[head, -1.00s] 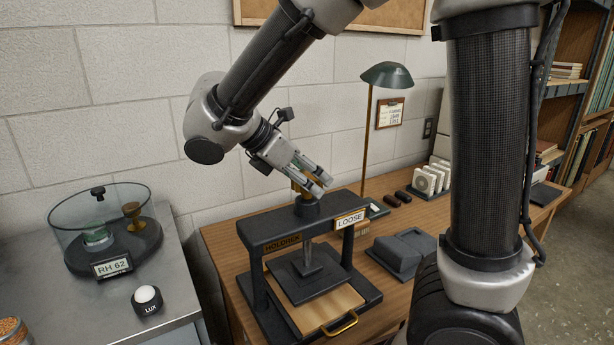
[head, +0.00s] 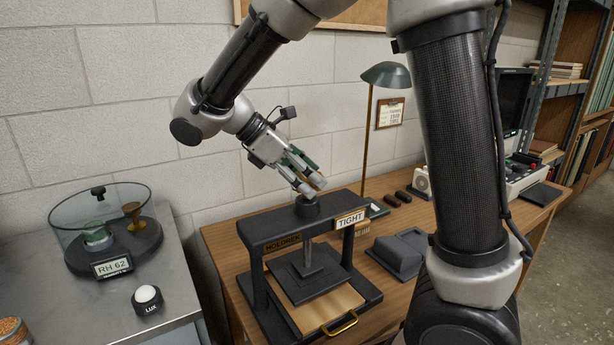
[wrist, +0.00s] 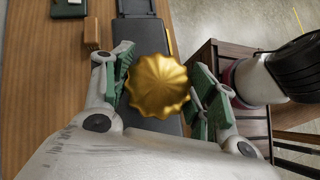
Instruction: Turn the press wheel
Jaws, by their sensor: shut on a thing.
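The press wheel (wrist: 157,86) is a fluted brass knob, seen large between the green finger pads in the wrist view. My gripper (head: 309,186) is shut on it, above the press, with a pad on either side. In the head view the fingers hide most of the wheel.
A grey bench (head: 180,290) at left holds a glass dish labelled RH 62 (head: 112,266) and a LUX sensor (head: 147,300). A green lamp (head: 386,75) stands behind the press. A grey block (head: 400,252) lies to its right. My arm column hides part of the table.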

